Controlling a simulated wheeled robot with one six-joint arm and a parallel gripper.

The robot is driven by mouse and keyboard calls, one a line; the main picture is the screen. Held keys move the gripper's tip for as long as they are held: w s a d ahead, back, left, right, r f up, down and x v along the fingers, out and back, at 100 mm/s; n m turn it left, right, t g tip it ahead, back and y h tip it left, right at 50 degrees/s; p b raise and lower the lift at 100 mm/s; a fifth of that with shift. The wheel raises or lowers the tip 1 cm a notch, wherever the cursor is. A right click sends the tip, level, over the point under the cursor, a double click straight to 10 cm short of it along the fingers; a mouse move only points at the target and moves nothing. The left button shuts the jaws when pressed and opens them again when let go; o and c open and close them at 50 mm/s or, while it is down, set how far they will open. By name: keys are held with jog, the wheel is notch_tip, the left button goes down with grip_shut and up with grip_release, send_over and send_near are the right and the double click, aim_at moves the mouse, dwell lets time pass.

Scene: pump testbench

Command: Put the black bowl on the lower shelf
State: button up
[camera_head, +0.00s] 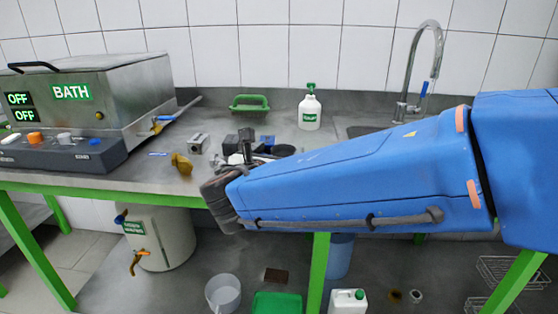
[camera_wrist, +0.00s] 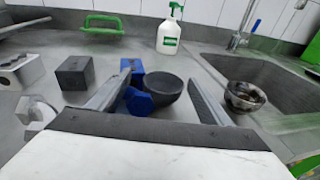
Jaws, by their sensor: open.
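The black bowl (camera_wrist: 163,87) stands upright on the steel counter, ahead of my gripper in the wrist view. In the head view its dark rim (camera_head: 284,149) shows just past my blue arm. My gripper (camera_wrist: 157,78) is open, with one finger on each side of the bowl in the picture; I see nothing held. Whether the fingers reach around the bowl or stop short of it, I cannot tell. In the head view the gripper is mostly hidden by the arm. The lower shelf (camera_head: 205,262) is the grey surface under the counter.
Blue parts (camera_wrist: 138,101) lie close to the bowl's left, with a black block (camera_wrist: 75,72) beyond. A spray bottle (camera_wrist: 170,36) stands behind; a sink (camera_wrist: 270,82) lies right. A white tub (camera_head: 222,293), green crate (camera_head: 277,304) and canister (camera_head: 347,301) occupy the lower shelf's front.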

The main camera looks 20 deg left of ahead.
jog(key=shift+w+f, duration=0.2)
jog(key=shift+f, duration=0.4)
grip_shut()
notch_tip(320, 180, up, 11)
jog(key=shift+f, duration=0.2)
